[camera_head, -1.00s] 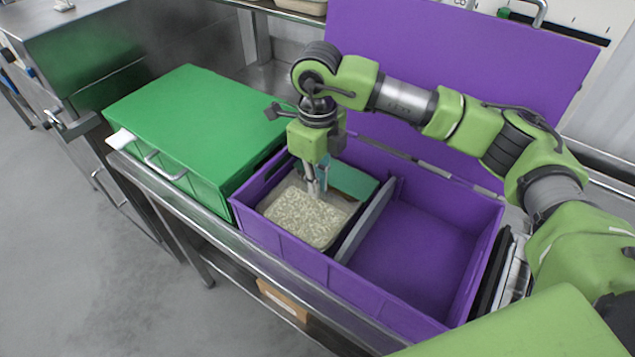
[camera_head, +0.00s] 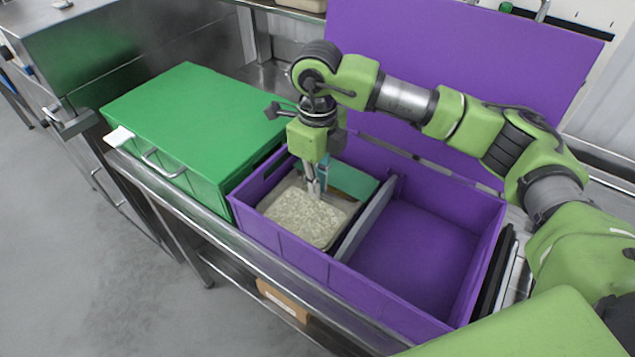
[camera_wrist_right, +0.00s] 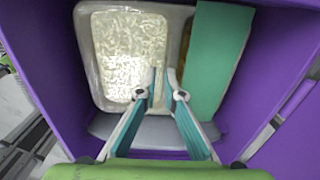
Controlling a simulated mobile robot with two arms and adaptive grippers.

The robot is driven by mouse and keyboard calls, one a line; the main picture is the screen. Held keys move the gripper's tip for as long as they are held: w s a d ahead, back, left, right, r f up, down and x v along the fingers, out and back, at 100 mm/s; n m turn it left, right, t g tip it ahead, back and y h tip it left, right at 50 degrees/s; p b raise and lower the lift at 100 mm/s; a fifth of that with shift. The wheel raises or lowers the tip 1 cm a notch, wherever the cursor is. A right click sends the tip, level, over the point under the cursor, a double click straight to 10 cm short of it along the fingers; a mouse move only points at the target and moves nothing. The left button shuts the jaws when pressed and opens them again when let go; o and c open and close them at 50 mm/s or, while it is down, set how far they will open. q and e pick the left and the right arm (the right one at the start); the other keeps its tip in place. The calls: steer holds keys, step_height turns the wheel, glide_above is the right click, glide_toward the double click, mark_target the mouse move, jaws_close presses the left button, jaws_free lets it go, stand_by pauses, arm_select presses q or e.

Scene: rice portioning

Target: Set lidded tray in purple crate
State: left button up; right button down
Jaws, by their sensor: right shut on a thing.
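The purple crate (camera_head: 470,285) is open, with a grey divider (camera_head: 366,218) across it. A tray with rice (camera_head: 303,217) lies inside its left compartment, rice face visible through the top. The tray also shows in the right wrist view (camera_wrist_right: 130,55), with a teal-green panel (camera_wrist_right: 220,60) over its other section. My right gripper (camera_head: 314,196) reaches down into that compartment. Its fingers (camera_wrist_right: 163,75) are shut on the tray near the middle, between the rice section and the green panel. The tray's underside is hidden. My left gripper is not in view.
The crate's right compartment (camera_head: 420,250) is empty. A purple lid (camera_head: 460,80) stands upright behind the crate. A closed green box (camera_head: 195,115) stands close on the left, on the steel counter (camera_head: 225,235). Dark, flat items (camera_head: 495,270) stand against the crate's right side.

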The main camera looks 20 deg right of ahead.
steer(key=shift+f+b, duration=0.15)
steer(key=shift+b, duration=0.2)
stand_by(0.5)
steer(key=c, duration=1.6)
jaws_free()
steer(key=shift+r+p, duration=2.05)
steer(key=shift+r, duration=2)
steer(key=shift+f, duration=0.1)
